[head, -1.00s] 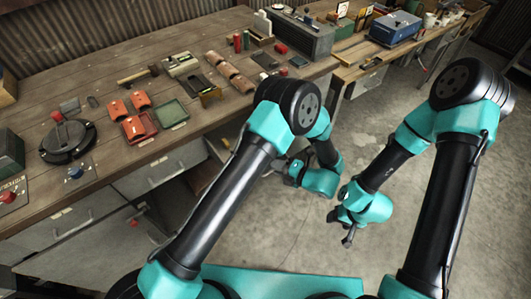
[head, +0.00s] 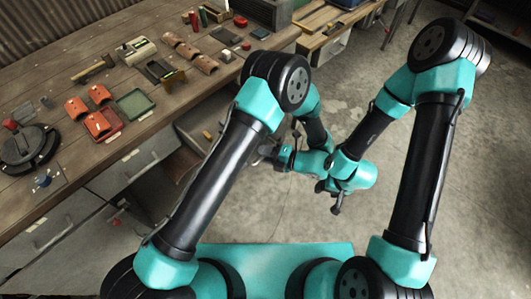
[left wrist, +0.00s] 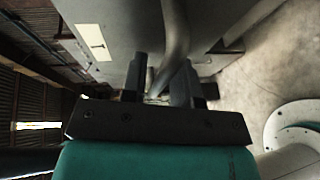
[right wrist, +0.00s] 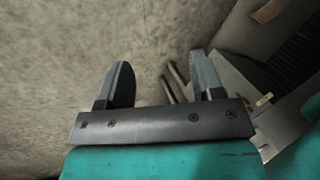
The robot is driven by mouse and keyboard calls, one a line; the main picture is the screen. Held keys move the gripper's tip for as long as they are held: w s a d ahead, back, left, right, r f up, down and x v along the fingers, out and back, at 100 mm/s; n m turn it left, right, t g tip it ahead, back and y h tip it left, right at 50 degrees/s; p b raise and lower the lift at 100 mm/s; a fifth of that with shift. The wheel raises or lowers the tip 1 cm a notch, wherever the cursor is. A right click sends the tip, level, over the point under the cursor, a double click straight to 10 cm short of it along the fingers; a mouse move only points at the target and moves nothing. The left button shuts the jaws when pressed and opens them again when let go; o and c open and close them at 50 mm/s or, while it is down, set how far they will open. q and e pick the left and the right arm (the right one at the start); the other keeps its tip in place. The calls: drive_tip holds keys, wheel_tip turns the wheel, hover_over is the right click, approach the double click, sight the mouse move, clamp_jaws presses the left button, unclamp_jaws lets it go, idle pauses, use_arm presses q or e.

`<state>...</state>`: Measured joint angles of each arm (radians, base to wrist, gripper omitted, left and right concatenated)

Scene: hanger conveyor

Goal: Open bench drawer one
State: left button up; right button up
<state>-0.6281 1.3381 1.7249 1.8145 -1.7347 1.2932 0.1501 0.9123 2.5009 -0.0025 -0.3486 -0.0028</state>
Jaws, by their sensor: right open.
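The bench has grey drawer fronts with pale labels, an upper one (head: 135,165) and a lower one (head: 45,232), at the left in the head view. I cannot tell which is drawer one. My left gripper (head: 266,152) is beside the bench's right part. In the left wrist view its fingers (left wrist: 160,88) stand partly apart at a thick curved grey bar (left wrist: 176,35), before a grey panel (left wrist: 115,15) with a white label. Whether they grip the bar is unclear. My right gripper (head: 336,198) is open and empty over the floor; its spread fingers show in the right wrist view (right wrist: 160,85).
An open dark recess (head: 190,150) lies under the bench edge. The concrete floor (head: 390,190) is clear at the right.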

use_arm(q)
drive_tip(key=shift+o, duration=0.7)
drive_tip(key=shift+d, duration=0.1)
drive_tip(key=v, duration=0.8)
drive_tip(key=shift+r, duration=0.2)
drive_tip(key=shift+s, duration=0.1)
drive_tip(key=shift+x, duration=4.15)
drive_tip(key=shift+f, duration=0.2)
drive_tip(key=shift+d, duration=0.1)
